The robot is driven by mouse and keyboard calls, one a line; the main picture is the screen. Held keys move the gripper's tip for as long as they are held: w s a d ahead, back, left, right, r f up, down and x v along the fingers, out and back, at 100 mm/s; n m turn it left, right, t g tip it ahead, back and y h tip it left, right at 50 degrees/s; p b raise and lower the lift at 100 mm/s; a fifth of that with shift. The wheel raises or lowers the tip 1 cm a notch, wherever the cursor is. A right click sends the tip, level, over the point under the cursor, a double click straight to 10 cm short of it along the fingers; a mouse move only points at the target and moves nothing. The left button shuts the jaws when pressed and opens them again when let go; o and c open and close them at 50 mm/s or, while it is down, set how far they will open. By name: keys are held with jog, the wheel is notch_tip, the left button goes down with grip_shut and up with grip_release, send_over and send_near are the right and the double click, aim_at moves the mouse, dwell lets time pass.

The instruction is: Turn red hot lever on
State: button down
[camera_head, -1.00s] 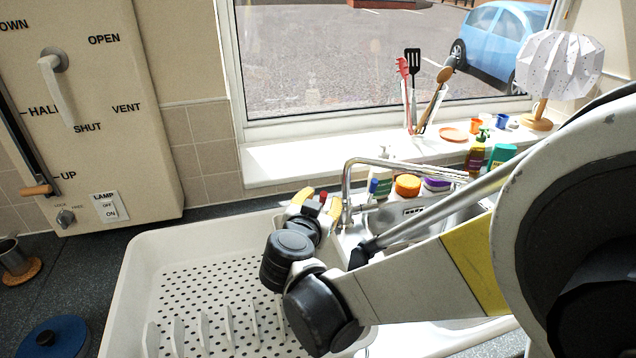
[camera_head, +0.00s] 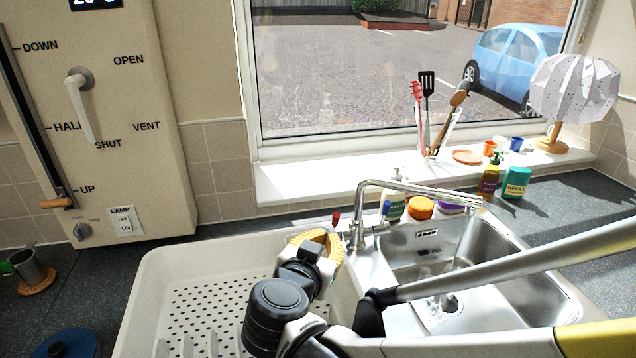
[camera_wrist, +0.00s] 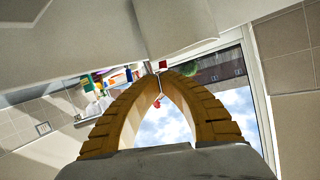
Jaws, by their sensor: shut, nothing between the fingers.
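The chrome tap (camera_head: 358,215) stands behind the sink, its spout reaching right over the basin. Its red lever (camera_head: 336,217) is on the left side and sticks up. Its blue lever (camera_head: 386,208) is on the right side. A thin stream seems to fall from the spout. My gripper (camera_head: 320,234) has yellow fingers and is shut and empty, just left of and in front of the red lever. I cannot tell whether they touch. In the wrist view, my gripper's fingers (camera_wrist: 161,74) meet in an arch, with small red pieces near the tips and between the fingers.
The sink basin (camera_head: 410,240) is right of the tap; a white draining tray (camera_head: 160,270) lies under my arm. Bottles, including a green one (camera_head: 517,183), stand behind the sink. A control panel (camera_head: 150,190) is at left. The sill (camera_head: 300,180) is partly clear.

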aim_at(334, 226)
jog(key=w+d+g+p, duration=0.1)
jog(key=w+d+n+g+y+p, duration=0.1)
jog(key=p, duration=0.1)
jog(key=w+d+r+n+g+p, duration=0.1)
jog(key=g, duration=0.1)
jog(key=shift+w+d+p, duration=0.15)
jog(key=shift+w+p, duration=0.15)
jog(key=w+d+r+n+g+y+p, duration=0.1)
jog(key=w+r+n+g+y+p, duration=0.15)
jog(key=r+y+p, duration=0.2)
jog(key=shift+n+t, duration=0.35)
jog(key=shift+n, duration=0.1)
jog(key=b+x, duration=0.1)
jog(key=x, duration=0.2)
jog(key=b+x, duration=0.2)
jog(key=x, duration=0.1)
jog(key=w+b+x, duration=0.1)
jog(key=x, duration=0.3)
jog(key=shift+s+d+r+b, duration=0.1)
jog(key=shift+d+r+b, duration=0.15)
jog(key=shift+r+b, duration=0.15)
jog(key=s+t, duration=0.1)
jog(key=s+b, duration=0.1)
jog(key=s+f+t, duration=0.1)
jog(key=shift+s+d+t, duration=0.2)
jog(key=shift+d+t, duration=0.1)
jog(key=shift+d, duration=0.05)
